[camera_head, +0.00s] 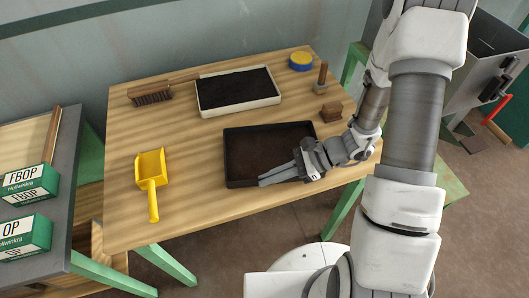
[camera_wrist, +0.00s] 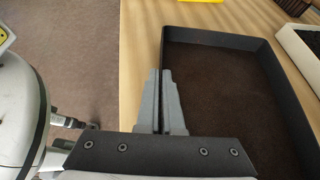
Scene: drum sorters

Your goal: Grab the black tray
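The black tray (camera_head: 232,143) lies on the wooden table, right of the yellow scoop. It is shallow, with a dark brown bottom. My gripper (camera_head: 262,180) is at the tray's front wall, its fingers pointing left along that edge. In the wrist view, the tray (camera_wrist: 236,41) fills the right half. My gripper (camera_wrist: 163,75) has its two grey fingers close together there, with the tray's thin near wall running between them. They appear shut on that wall. The tray appears to rest on the table.
A white tray (camera_head: 205,111) with dark contents stands behind the black tray. A brush (camera_head: 152,97), a yellow scoop (camera_head: 151,172), a blue-yellow tin (camera_head: 301,61) and a wooden block (camera_head: 331,112) stand around it. Green-white boxes (camera_head: 28,184) are on the left side table.

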